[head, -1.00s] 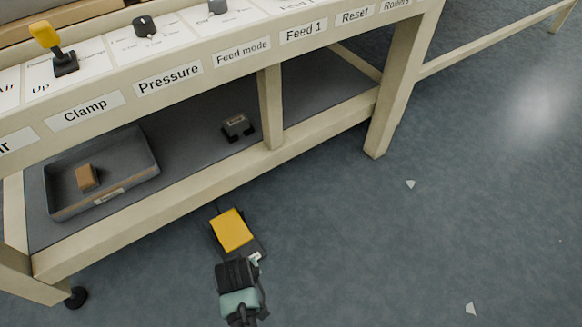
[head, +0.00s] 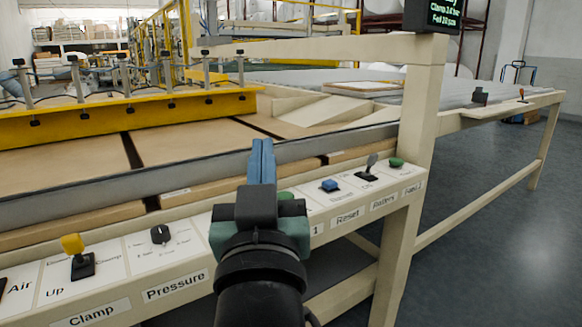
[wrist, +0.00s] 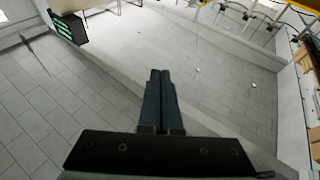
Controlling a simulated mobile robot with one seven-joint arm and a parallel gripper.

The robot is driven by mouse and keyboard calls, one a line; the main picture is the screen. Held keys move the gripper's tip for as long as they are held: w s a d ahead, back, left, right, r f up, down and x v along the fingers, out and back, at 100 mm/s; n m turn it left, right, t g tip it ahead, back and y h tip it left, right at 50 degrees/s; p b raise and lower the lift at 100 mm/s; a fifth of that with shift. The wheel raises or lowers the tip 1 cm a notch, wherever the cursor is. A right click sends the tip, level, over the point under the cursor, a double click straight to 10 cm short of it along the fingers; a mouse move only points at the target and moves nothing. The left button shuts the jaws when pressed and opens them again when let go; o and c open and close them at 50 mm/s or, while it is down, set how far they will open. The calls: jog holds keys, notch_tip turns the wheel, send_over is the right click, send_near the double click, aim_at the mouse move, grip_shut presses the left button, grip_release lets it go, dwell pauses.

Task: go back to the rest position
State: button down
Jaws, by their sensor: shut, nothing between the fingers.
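My gripper (head: 262,150) is raised in front of the machine in the head view, its blue fingers pointing up and away, closed together and empty. It hides part of the control panel (head: 120,272), around the Feed mode and Feed 1 labels. In the wrist view my gripper (wrist: 160,80) also shows its two dark fingers side by side with nothing between them. No thing is seen touching the fingers.
The panel carries a yellow-knobbed lever (head: 73,246), a black knob (head: 160,234), a blue button (head: 330,186) and a green button (head: 396,163). A post (head: 420,130) bears a display (head: 433,16) at right. Open floor (head: 500,210) lies right of the machine.

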jog(key=s+d+r+m+t+h+p, duration=0.1)
jog(key=s+d+r+t, duration=0.15)
jog(key=s+r, duration=0.5)
jog(key=s+d+r+t+h, duration=0.1)
jog(key=s+r+t, duration=0.2)
jog(key=s+r, duration=0.45)
notch_tip(320, 180, up, 38)
jog(key=w+p, duration=0.2)
jog(key=p, duration=3.6)
jog(key=shift+w+a+r, duration=0.2)
jog(key=shift+w, duration=0.05)
